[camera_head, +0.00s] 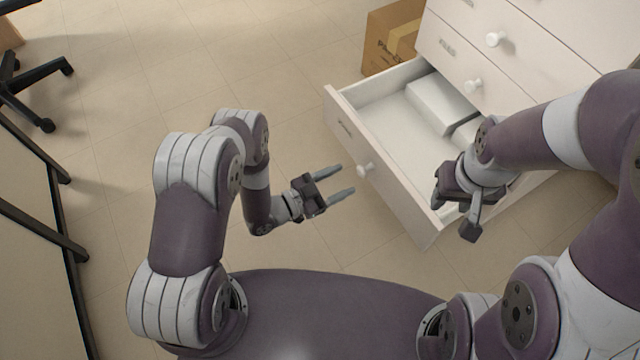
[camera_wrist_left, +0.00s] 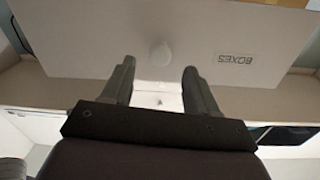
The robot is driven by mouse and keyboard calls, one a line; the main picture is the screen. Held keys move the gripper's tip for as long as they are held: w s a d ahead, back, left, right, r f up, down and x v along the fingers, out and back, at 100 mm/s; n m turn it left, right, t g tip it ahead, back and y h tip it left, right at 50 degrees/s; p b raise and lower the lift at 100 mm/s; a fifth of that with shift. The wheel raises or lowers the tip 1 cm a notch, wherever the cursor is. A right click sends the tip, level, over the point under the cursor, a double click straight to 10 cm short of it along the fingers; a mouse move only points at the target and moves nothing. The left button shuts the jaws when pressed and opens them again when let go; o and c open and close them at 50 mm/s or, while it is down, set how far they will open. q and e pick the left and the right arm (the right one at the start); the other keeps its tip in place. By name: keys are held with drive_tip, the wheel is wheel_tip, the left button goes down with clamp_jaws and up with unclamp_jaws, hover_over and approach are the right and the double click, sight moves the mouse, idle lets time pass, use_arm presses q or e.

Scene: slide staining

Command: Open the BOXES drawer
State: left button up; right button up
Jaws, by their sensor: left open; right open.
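The white BOXES drawer (camera_head: 391,201) is the lowest drawer of the white cabinet and is pulled well out in the head view. Its label BOXES (camera_wrist_left: 243,60) reads upside down in the left wrist view. Its round white knob (camera_head: 365,170) also shows in the left wrist view (camera_wrist_left: 161,54). My left gripper (camera_head: 348,181) is open and empty, its fingertips pointing at the knob with a small gap. My right gripper (camera_head: 452,218) is over the drawer's right front part and hides some of it; its fingers are partly hard to make out.
White boxes (camera_head: 444,100) lie inside the drawer. Closed drawers with white knobs (camera_head: 473,84) are above it. A cardboard box (camera_head: 391,38) stands behind the drawer. A desk (camera_head: 30,225) and a chair base (camera_head: 30,85) are at the left. The tiled floor between is clear.

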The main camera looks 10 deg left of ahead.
use_arm(q)
drive_tip(key=p+v, duration=0.2)
drive_tip(key=v, duration=0.6)
use_arm(e)
wheel_tip(320, 180, up, 3)
drive_tip(key=shift+f, duration=0.1)
use_arm(q)
drive_tip(key=shift+s+a, duration=0.1)
drive_tip(key=shift+a, duration=0.05)
